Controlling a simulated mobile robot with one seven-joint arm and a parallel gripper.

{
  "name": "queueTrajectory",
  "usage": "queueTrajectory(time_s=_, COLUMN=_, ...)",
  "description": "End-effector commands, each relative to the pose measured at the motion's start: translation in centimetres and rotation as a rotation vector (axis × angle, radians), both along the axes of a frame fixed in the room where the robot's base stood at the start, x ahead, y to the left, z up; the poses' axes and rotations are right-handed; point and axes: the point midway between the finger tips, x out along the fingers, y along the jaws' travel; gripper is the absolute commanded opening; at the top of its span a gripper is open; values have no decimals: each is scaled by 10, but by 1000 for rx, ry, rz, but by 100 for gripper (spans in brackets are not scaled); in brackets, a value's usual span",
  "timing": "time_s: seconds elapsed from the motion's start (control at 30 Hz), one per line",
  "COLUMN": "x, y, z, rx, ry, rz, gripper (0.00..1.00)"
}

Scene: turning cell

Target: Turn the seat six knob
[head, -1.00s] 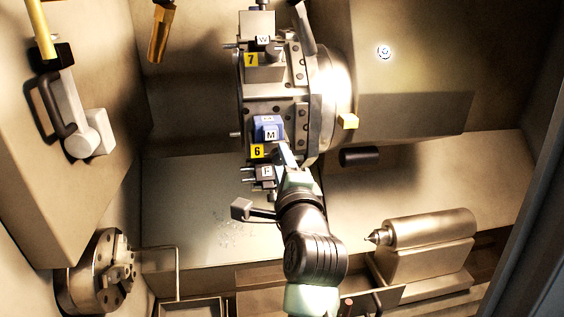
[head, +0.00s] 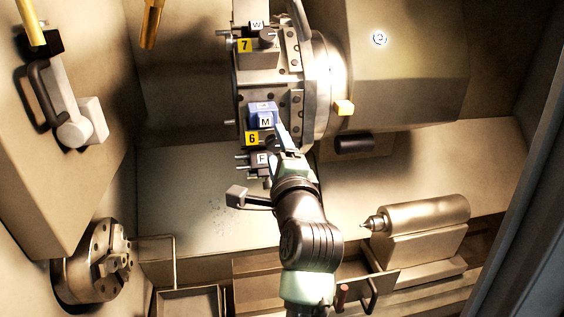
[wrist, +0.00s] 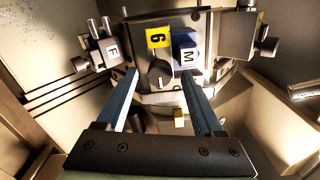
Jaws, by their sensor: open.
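The seat six knob (wrist: 158,72) is a dark round knob with a raised grip bar, below the yellow 6 label in the wrist view. In the head view the yellow 6 label (head: 252,138) shows on the turret, but my gripper hides the knob. A blue block marked M (wrist: 186,52) sits beside the knob, to its right in the wrist view; it also shows in the head view (head: 262,117). My gripper (wrist: 160,76) is open and empty. Its two blue-grey fingers point at the seat, one on each side of the knob in the picture. Contact cannot be told.
The turret (head: 312,90) also carries seat seven with its yellow 7 label (head: 245,45) and a block marked F (head: 262,159). A tailstock (head: 425,215) stands lower right, a chuck (head: 95,265) lower left. A black cylinder (head: 354,143) sticks out right of the turret.

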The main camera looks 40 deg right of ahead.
Motion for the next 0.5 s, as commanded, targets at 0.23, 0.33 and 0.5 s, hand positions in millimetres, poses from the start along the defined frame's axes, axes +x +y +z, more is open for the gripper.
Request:
queueTrajectory(time_s=0.23, x=-26, y=16, z=-4, rx=-3, ry=-1, rz=0, gripper=69)
queueTrajectory(time_s=0.33, x=-42, y=26, z=-4, rx=-4, ry=-1, rz=0, gripper=69)
queueTrajectory(time_s=0.5, x=-69, y=42, z=-4, rx=-3, ry=-1, rz=0, gripper=69)
